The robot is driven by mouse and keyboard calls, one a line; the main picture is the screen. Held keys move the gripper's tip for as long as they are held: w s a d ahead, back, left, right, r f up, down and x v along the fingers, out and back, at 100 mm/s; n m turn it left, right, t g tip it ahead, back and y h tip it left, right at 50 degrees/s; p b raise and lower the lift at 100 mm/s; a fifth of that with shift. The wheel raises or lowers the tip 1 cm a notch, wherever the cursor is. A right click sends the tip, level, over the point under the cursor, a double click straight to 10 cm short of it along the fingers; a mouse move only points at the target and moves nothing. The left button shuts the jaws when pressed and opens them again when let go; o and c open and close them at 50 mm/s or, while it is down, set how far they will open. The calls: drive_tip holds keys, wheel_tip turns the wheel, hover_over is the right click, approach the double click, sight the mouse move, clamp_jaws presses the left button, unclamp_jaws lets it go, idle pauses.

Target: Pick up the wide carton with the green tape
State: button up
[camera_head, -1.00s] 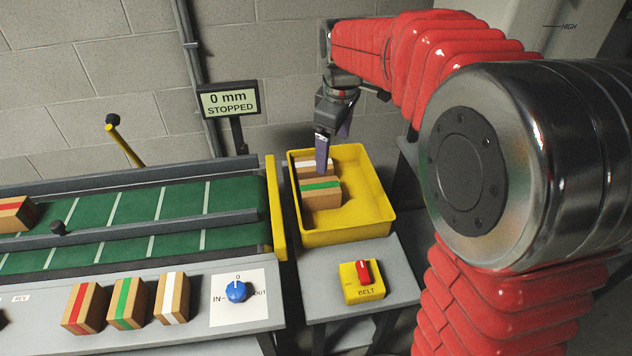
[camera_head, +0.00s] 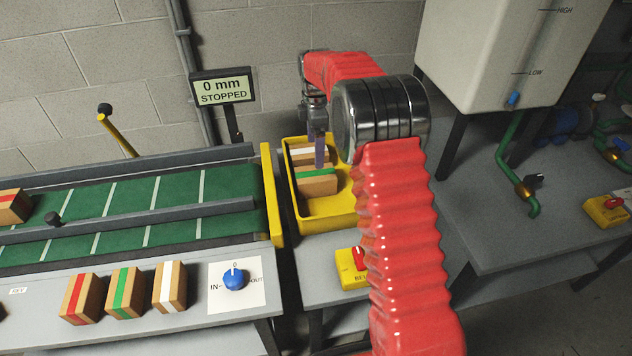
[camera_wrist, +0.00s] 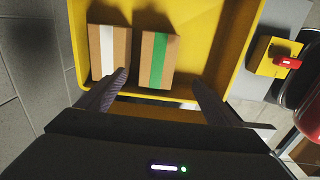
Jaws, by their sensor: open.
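A brown carton with green tape (camera_head: 318,184) stands in the yellow tray (camera_head: 335,222), in front of a carton with white tape (camera_head: 310,152). In the wrist view the green-taped carton (camera_wrist: 157,62) is right of the white-taped one (camera_wrist: 108,52). My gripper (camera_head: 318,150) is open and empty above the tray. In the wrist view the near part of the green-taped carton shows between the fingertips of my gripper (camera_wrist: 160,76); the height gap is unclear. Another green-taped carton (camera_head: 124,294) stands on the bench. My arm hides the tray's right side.
On the bench a red-taped carton (camera_head: 82,299) and a white-taped carton (camera_head: 169,287) flank the green-taped one, left of a blue knob (camera_head: 234,279). Another red-taped carton (camera_head: 13,207) sits on the green belt (camera_head: 130,208). The sign (camera_head: 223,90) reads 0 mm, STOPPED. A yellow switch box (camera_head: 349,270) stands before the tray.

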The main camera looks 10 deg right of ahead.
sight(315, 173)
drive_tip(key=shift+f, duration=0.2)
wheel_tip(315, 173, down, 8)
drive_tip(key=shift+f, duration=0.2)
idle(0.5)
drive_tip(key=shift+w+f, duration=0.15)
drive_tip(key=shift+f, duration=1.2)
drive_tip(key=shift+w+f, duration=0.15)
drive_tip(key=shift+f, duration=1.15)
drive_tip(key=shift+c, duration=0.5)
drive_tip(key=shift+r, duration=0.1)
drive_tip(key=c, duration=1.4)
